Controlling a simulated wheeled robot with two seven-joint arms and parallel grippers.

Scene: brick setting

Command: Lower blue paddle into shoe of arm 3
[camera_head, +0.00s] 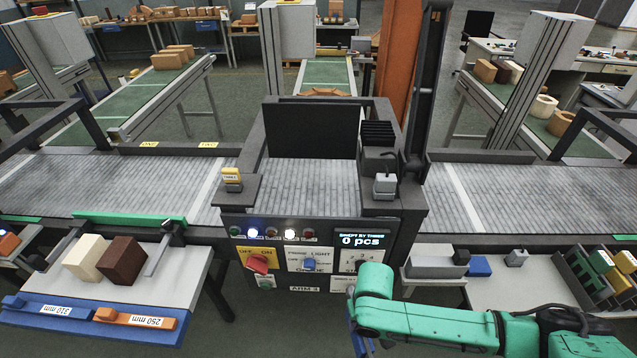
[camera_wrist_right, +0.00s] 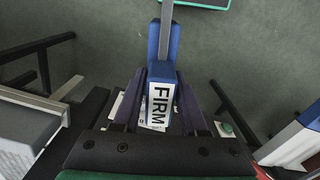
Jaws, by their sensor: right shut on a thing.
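A blue paddle (camera_wrist_right: 163,45) with a white label reading FIRM is held between the dark fingers of my right gripper (camera_wrist_right: 160,88) in the right wrist view. A grey bar runs up from the paddle's far end. In the head view a blue sliver (camera_head: 354,335), probably the paddle, shows beside my green right arm, which hides the gripper. The dark machine marked ARM 3 (camera_head: 304,289) stands in the middle, left of this arm. I cannot clearly make out its shoe; a grey block (camera_head: 384,183) sits on its right ledge. My left gripper is not in view.
A roller conveyor (camera_head: 90,190) runs across behind. The left table (camera_head: 200,262) holds a cream block (camera_head: 88,258), a brown block (camera_head: 122,260) and blue and orange bars marked 310 mm and 250 mm. The right table (camera_head: 530,285) holds a small blue block (camera_head: 480,266) and grey blocks.

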